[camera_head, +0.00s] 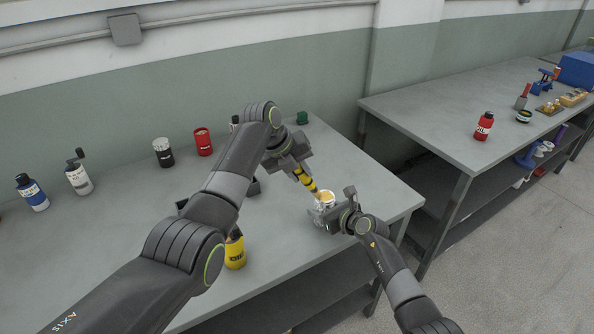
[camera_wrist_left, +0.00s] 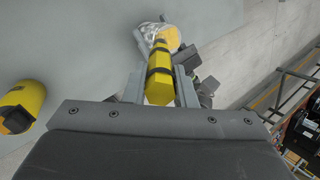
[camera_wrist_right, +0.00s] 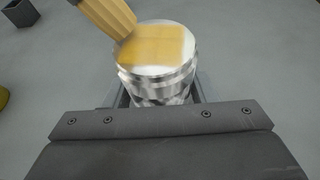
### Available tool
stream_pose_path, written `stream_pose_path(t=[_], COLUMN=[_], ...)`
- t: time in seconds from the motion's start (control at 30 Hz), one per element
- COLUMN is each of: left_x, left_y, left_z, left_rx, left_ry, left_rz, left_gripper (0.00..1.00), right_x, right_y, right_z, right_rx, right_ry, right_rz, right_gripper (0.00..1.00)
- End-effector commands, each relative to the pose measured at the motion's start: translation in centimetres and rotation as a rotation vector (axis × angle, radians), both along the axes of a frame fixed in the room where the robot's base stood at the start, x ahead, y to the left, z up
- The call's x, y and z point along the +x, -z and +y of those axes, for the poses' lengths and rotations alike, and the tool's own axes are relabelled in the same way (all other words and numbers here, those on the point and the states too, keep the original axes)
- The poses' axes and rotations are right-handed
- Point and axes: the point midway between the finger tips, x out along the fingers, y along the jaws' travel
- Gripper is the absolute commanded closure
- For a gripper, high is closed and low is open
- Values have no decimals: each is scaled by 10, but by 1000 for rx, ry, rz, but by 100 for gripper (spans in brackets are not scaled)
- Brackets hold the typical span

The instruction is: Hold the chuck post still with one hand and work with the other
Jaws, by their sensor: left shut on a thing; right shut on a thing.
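The chuck post is a shiny metal cylinder with a partly yellow top (camera_head: 326,197); it stands near the right end of the near table. My right gripper (camera_head: 331,212) is shut on it, and the right wrist view shows the post (camera_wrist_right: 160,82) between the fingers. My left gripper (camera_head: 297,165) is shut on a yellow tool with black bands (camera_head: 306,180), held tilted above the post. In the right wrist view the tool's wide yellow end (camera_wrist_right: 108,18) is over the post's top edge; I cannot tell whether they touch. The left wrist view shows the tool (camera_wrist_left: 160,75) between the fingers.
Bottles and cans stand left on the table: a blue-labelled bottle (camera_head: 32,193), a white-labelled one (camera_head: 79,178), a black-and-white can (camera_head: 163,153) and a red can (camera_head: 203,142). A yellow can (camera_head: 235,251) stands near my left arm. A second table (camera_head: 440,115) is at right.

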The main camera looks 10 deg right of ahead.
Motion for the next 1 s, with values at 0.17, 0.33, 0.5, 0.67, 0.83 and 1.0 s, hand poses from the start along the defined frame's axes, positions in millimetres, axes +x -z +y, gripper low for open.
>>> stream_pose_path(t=[0.17,0.33,0.5,0.67,0.83,1.0], left_x=[-4,-4,-4,-3,-3,-3], left_y=[4,5,0,-18,-36,-53], left_z=[-9,-9,-8,-8,-8,-8], left_rx=[0,1,1,0,0,0], left_ry=[2,2,2,3,1,2], left_rz=[7,9,9,5,4,2], left_gripper=[99,99,99,99,99,99], right_x=[0,0,0,0,0,0], right_y=[-1,-1,-1,-1,-1,-1], right_z=[1,1,1,1,1,1], right_rx=[1,2,2,2,1,1], right_ry=[-1,-2,-2,-2,-1,-1], right_rz=[-2,-1,-2,-2,-2,-1], right_gripper=[74,74,74,74,74,74])
